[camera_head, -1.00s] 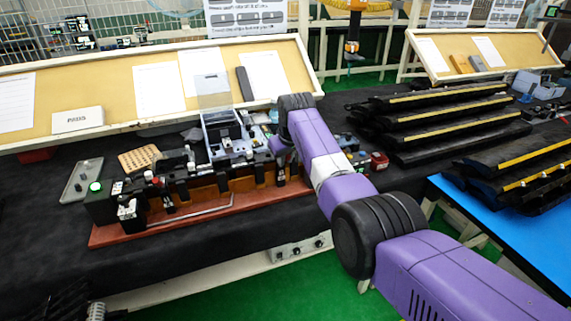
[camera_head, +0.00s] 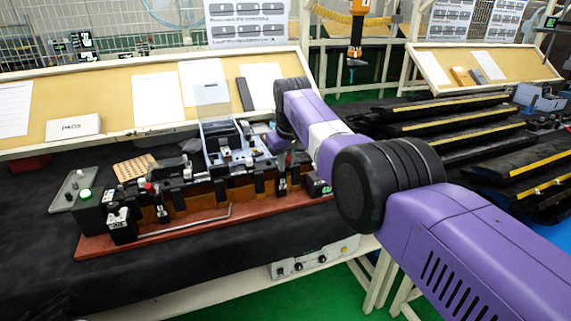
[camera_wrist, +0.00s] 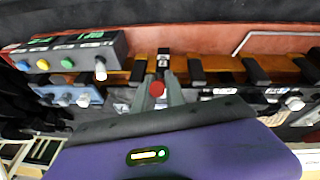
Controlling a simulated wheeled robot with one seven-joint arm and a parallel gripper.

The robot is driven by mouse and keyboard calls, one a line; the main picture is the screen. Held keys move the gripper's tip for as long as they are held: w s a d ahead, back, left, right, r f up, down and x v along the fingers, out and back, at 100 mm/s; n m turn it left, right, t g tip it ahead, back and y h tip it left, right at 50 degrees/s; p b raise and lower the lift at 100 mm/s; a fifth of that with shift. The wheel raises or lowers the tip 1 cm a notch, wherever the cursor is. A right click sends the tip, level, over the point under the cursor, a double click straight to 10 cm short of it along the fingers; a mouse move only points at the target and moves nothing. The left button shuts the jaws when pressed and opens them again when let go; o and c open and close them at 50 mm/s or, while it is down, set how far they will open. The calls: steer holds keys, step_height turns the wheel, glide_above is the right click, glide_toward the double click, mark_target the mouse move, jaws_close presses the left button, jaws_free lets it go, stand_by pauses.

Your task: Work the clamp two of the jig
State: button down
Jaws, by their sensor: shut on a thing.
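The jig (camera_head: 150,237) is a long red-brown base with black blocks and several toggle clamps on the dark bench. One clamp (camera_head: 282,184) stands near its right end, close below my wrist. Another clamp (camera_head: 162,213) with a red-tipped handle (camera_head: 148,186) stands near the left end. In the wrist view, my gripper (camera_wrist: 160,88) is shut on a red-tipped clamp handle (camera_wrist: 157,89), with a grey finger on each side of it. That clamp's black base (camera_wrist: 164,61) is just beyond the fingertips. I cannot read which clamp is numbered two.
A control box (camera_wrist: 70,55) with green, yellow and blue buttons stands close beside the held clamp. A metal rod (camera_head: 190,224) lies along the jig's front. A grey fixture (camera_head: 232,145) stands behind it. Long black trim parts (camera_head: 450,122) fill the right-hand bench.

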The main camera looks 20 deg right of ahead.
mark_target(288, 158)
steer(key=shift+r, duration=0.1)
steer(key=c, duration=1.4)
jaws_free()
steer(key=shift+s, duration=0.1)
steer(key=shift+r, duration=0.1)
steer(key=shift+p+v, duration=0.45)
steer(key=shift+v, duration=0.8)
steer(key=shift+b+v, duration=0.4)
steer(key=shift+v, duration=2.15)
steer(key=shift+s, duration=0.1)
